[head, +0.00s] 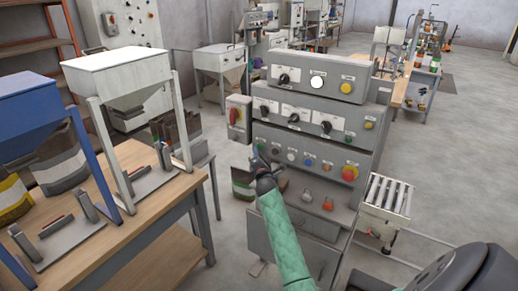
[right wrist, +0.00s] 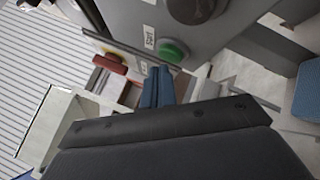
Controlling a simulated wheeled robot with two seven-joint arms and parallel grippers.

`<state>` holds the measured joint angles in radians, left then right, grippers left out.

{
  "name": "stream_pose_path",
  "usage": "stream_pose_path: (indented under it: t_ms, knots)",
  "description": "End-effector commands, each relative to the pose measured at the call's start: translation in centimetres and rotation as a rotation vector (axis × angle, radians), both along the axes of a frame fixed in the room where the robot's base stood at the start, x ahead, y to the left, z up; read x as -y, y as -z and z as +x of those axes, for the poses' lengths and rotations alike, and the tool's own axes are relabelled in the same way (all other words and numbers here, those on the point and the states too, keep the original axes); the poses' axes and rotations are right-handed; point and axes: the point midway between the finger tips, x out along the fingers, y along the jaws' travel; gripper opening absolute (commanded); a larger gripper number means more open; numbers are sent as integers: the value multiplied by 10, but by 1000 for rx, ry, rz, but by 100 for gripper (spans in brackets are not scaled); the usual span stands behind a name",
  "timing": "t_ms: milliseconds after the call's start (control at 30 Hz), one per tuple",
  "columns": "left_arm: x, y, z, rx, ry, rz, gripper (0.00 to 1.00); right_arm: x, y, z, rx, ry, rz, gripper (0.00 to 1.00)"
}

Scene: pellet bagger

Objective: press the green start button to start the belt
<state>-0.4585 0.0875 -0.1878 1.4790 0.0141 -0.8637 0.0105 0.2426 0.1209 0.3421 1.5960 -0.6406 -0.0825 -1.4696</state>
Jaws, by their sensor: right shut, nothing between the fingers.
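The green start button (right wrist: 174,50) sits on a grey panel in the right wrist view, beside a small white label. In the head view the grey control cabinet (head: 315,143) stands in the middle, and the green button cannot be made out clearly near my gripper. My right gripper (head: 258,153) is at the left part of the cabinet's lower button row. Its blue fingers (right wrist: 157,84) are shut and empty, with their tips close to the green button; I cannot tell whether they touch it. My left gripper is not in view.
A red mushroom button (head: 349,173) and several other knobs share the cabinet front. A wooden bench (head: 150,210) with hoppers stands left, a roller conveyor (head: 387,195) right.

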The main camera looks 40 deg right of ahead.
Motion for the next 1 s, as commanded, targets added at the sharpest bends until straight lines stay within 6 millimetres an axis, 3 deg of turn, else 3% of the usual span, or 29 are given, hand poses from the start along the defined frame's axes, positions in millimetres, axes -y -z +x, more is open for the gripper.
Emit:
stream_pose_path:
  t_ms: [1000]
  knots:
    - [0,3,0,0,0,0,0,8,0,4,0,0,-1,0]
